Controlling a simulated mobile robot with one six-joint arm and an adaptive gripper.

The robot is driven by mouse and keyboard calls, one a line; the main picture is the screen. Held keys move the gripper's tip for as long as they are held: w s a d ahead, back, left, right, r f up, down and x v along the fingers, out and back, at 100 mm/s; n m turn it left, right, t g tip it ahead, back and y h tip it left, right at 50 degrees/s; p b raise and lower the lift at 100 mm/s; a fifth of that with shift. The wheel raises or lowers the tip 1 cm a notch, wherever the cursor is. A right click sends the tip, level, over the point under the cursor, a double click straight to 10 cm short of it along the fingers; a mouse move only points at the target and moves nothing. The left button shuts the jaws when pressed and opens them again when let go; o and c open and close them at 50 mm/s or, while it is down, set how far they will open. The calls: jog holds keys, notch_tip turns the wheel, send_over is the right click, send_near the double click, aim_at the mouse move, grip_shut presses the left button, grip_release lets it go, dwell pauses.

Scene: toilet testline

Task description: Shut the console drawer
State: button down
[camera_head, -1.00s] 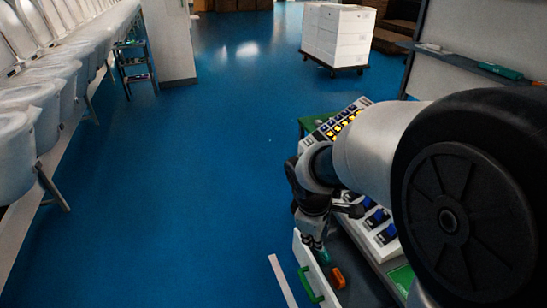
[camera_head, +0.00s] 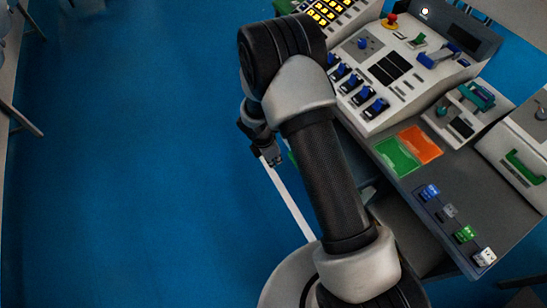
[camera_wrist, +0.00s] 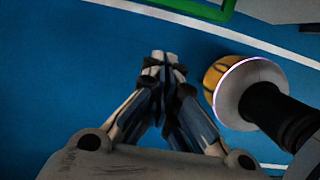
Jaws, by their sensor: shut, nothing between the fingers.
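The console (camera_head: 450,195) stands on the right in the head view, with a grey top and white control panels. The drawer is mostly hidden behind my arm in the head view. In the wrist view, a green handle (camera_wrist: 205,11) and part of a pale drawer front (camera_wrist: 285,10) show at the top edge. How far the drawer stands out cannot be told. My gripper (camera_head: 273,160) is shut and empty, low over the blue floor left of the console. In the wrist view its fingertips (camera_wrist: 163,66) are together, apart from the handle.
Green (camera_head: 398,157) and orange (camera_head: 421,144) trays sit on the console top, near blue switches (camera_head: 376,108) and a red knob (camera_head: 390,19). A white line (camera_head: 287,200) runs along the floor. The blue floor at left (camera_head: 130,160) is clear.

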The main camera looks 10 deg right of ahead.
jog(key=w+d+f+b, duration=0.1)
jog(key=d+f+b, duration=0.1)
jog(key=d+f, duration=0.3)
jog(key=shift+w+f+b, duration=0.3)
jog(key=shift+f+b, duration=0.1)
jog(key=shift+f, duration=0.05)
